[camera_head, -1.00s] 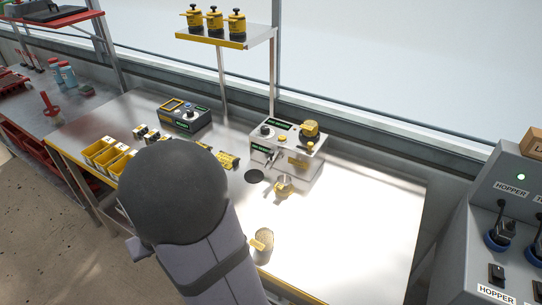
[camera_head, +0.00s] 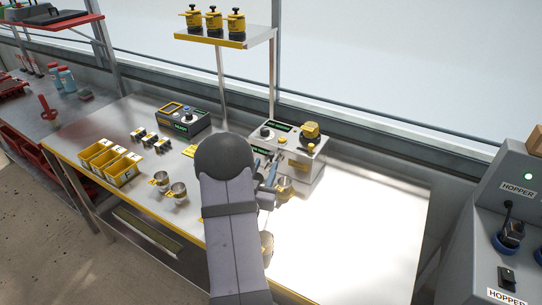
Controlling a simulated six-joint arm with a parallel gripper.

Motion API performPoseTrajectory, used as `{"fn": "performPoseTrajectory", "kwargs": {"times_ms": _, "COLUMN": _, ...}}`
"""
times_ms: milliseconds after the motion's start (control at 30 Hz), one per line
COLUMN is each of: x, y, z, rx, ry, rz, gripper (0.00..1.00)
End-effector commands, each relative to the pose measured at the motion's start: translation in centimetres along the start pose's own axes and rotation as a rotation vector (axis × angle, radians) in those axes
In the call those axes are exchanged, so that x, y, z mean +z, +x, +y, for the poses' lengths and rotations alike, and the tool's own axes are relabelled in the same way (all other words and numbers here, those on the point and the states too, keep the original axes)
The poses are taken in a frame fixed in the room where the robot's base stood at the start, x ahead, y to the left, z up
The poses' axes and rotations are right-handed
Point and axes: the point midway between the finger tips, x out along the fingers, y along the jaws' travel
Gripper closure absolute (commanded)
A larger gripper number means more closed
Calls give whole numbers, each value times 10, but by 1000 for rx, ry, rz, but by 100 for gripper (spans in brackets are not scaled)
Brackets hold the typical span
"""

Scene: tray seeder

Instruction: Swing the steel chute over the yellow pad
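The tray seeder (camera_head: 301,158) is a steel box with a yellow-capped top and green labels, on the bench right of centre. The steel chute (camera_head: 279,155) shows only as a short piece at the machine's front left, mostly hidden by my arm. My gripper (camera_head: 270,170) is at the chute, in front of the machine; its fingers are small and overlap the chute, so I cannot tell whether they touch or grip it. A yellow patch (camera_head: 190,150), possibly the yellow pad, shows left of my arm, partly hidden.
Steel cups (camera_head: 178,191) stand at the bench's front left, near yellow bins (camera_head: 122,170). Another cup (camera_head: 285,187) is right beside my gripper, and one (camera_head: 267,243) is partly behind my forearm. A control box (camera_head: 184,123) stands behind. The bench's right side is clear.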

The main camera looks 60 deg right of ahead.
Motion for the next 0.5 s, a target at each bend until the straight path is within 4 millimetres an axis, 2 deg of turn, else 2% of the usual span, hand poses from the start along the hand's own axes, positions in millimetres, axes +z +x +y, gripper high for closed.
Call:
{"fn": "performPoseTrajectory", "kwargs": {"times_ms": 267, "x": -1, "y": 8, "z": 1, "rx": 3, "ry": 0, "rz": 2, "gripper": 65}}
{"fn": "performPoseTrajectory", "kwargs": {"times_ms": 500, "x": -2, "y": 35, "z": 1, "rx": 2, "ry": 1, "rz": 1, "gripper": 65}}
